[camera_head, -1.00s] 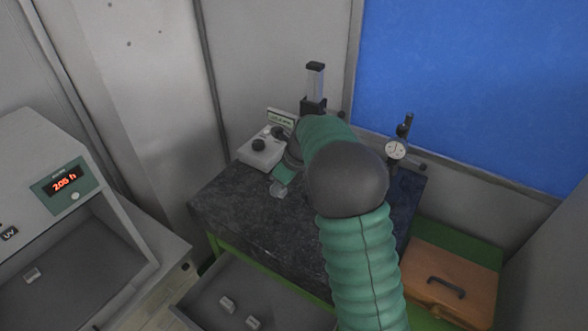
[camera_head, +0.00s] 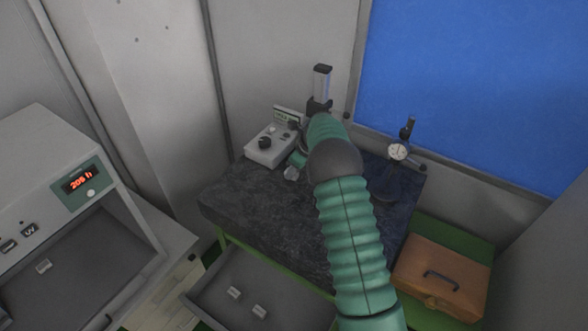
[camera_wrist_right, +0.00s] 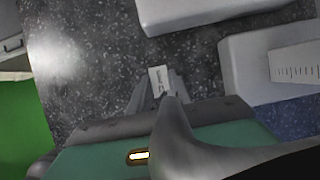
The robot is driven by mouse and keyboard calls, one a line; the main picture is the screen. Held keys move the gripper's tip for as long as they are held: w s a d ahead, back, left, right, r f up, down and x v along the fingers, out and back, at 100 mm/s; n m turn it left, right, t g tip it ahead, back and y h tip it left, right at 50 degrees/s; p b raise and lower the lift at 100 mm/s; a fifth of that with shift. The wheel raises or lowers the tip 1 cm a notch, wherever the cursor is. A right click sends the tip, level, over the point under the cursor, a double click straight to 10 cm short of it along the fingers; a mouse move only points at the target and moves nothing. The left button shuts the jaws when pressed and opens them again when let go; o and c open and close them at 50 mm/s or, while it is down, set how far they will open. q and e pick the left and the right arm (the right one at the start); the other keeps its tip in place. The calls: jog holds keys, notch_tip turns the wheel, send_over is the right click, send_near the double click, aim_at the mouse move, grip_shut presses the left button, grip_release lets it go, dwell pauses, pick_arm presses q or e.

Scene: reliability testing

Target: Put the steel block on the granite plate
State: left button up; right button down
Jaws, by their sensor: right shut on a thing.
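The granite plate (camera_head: 260,205) is a dark speckled slab on a green-framed stand; its surface also fills much of the right wrist view (camera_wrist_right: 95,85). My right arm reaches over it from the front. My right gripper (camera_head: 294,168) is near the plate's back left, in front of the white control box. In the right wrist view the gripper (camera_wrist_right: 160,92) is shut on a small pale steel block (camera_wrist_right: 158,78) with faint marking. The block is over the granite; whether it touches is unclear. My left gripper is not in view.
A white control box (camera_head: 267,150), a height gauge (camera_head: 321,88) and a dial indicator stand (camera_head: 398,152) stand on the plate. An open drawer (camera_head: 205,296) below holds two small blocks (camera_head: 234,293). A brown case (camera_head: 445,270) is right; a UV cabinet (camera_head: 38,180) with another block is left.

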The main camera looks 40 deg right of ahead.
jog(key=shift+f, duration=0.2)
jog(key=c, duration=1.6)
grip_release()
jog(key=shift+d, duration=0.1)
jog(key=o, duration=0.4)
jog(key=shift+s+d+f, duration=0.2)
jog(key=shift+d, duration=0.55)
jog(key=shift+s+d+f, duration=0.15)
jog(key=shift+d, duration=0.2)
jog(key=shift+a, duration=0.6)
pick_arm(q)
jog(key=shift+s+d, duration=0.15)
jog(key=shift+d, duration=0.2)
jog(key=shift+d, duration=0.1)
